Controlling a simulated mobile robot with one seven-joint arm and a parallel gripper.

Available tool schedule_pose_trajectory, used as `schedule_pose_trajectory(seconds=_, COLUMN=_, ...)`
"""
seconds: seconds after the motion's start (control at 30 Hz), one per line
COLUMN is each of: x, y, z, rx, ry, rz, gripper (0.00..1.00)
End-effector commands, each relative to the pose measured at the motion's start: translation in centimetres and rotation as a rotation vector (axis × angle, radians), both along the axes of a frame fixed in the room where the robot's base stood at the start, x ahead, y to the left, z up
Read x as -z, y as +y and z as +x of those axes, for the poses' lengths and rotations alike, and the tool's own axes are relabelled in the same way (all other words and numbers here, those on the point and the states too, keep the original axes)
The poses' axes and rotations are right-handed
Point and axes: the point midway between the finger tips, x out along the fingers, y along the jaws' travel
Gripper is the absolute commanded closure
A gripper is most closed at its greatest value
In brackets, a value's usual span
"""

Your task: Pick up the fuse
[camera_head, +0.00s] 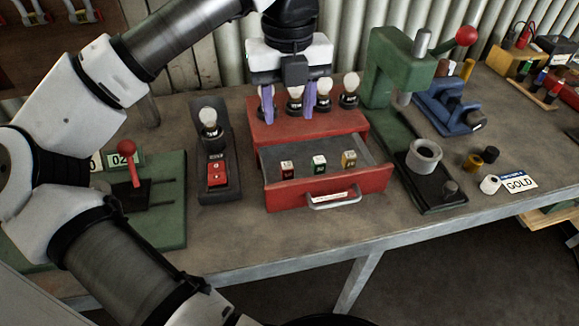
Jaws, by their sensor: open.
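Three small upright pieces that look like fuses stand in a row in the open drawer (377,184) of a red box (352,120). From left to right they are a red fuse (288,170), a green fuse (319,164) and a yellow fuse (348,160). Their labels are too small to read. My gripper (288,116) points down over the top of the red box, behind and above the drawer. Its two purple fingers are apart, in front of or among the bulbs there. I see no fuse between them.
Several round bulbs (350,82) stand on the red box. A bulb tester (218,190) with a red switch stands left. A green press (392,65) with a red-knobbed lever stands right. A GOLD card (518,183) lies near small cylinders (472,162). Bench before the drawer is clear.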

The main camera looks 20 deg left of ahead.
Motion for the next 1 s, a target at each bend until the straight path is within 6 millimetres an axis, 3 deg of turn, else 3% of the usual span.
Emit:
schedule_pose_trajectory(seconds=0.17, x=1.8, y=0.0, z=0.0, rx=0.001, ry=0.002, rz=-0.003, gripper=0.53)
schedule_pose_trajectory(seconds=0.5, x=7.9, y=0.0, z=0.0, rx=0.003, ry=0.001, rz=-0.006, gripper=0.53)
schedule_pose_trajectory(seconds=0.77, x=9.7, y=0.1, z=0.0, rx=0.003, ry=0.001, rz=-0.004, gripper=0.53)
schedule_pose_trajectory(seconds=1.0, x=12.9, y=0.4, z=0.1, rx=0.003, ry=0.001, rz=-0.007, gripper=0.53)
